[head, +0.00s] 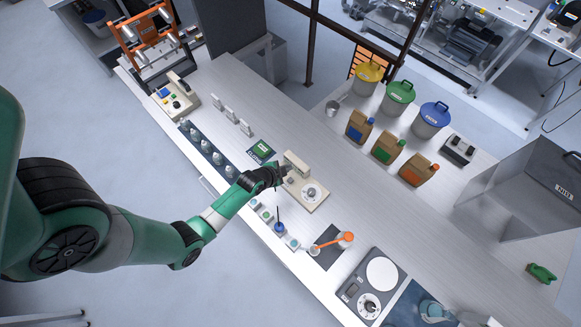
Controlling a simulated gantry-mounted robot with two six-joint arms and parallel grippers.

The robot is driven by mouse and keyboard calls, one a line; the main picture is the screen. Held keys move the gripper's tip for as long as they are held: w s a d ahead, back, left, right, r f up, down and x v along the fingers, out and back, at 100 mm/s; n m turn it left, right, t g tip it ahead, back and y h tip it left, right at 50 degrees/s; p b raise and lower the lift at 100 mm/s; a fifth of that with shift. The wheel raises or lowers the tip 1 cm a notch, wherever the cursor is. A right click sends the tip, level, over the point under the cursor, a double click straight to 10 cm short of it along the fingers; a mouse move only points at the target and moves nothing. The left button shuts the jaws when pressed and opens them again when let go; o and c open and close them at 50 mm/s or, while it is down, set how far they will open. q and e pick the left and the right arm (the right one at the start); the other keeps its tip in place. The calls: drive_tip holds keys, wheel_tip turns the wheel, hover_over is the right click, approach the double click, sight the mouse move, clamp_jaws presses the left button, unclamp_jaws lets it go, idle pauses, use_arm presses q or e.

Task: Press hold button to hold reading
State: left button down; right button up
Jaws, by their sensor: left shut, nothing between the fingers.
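A beige instrument (318,203) stands on the long bench near the middle of the head view. It has a raised back housing and a round metal dish on its base. My left arm reaches in from the left, and my left gripper (285,174) is shut and empty at the instrument's left side, by the raised housing. I cannot tell whether its fingertips touch the instrument. No hold button can be made out; the gripper covers part of the instrument. My right gripper is not in view.
A beige control box (177,101) with coloured buttons stands up the bench. A green device (261,151) and a row of small flasks (204,147) are near the gripper. A scale (371,287) and an orange-handled scoop (345,238) lie toward the lower right.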

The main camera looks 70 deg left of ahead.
use_arm(q)
drive_tip(key=b, duration=0.8)
approach(291, 178)
drive_tip(key=w+a+f, duration=0.1)
drive_tip(key=w, duration=0.2)
drive_tip(key=w+a+f, duration=0.1)
drive_tip(key=shift+w+a+f, duration=0.25)
drive_tip(key=shift+a+f, duration=0.05)
drive_tip(key=shift+f, duration=0.05)
idle(1.1)
drive_tip(key=shift+f+b, duration=0.4)
drive_tip(key=shift+b, duration=0.15)
drive_tip(key=shift+f+b, duration=0.5)
drive_tip(key=shift+f, duration=0.05)
idle(0.4)
drive_tip(key=shift+r, duration=0.1)
drive_tip(key=shift+r+p, duration=0.9)
drive_tip(key=shift+p, duration=0.05)
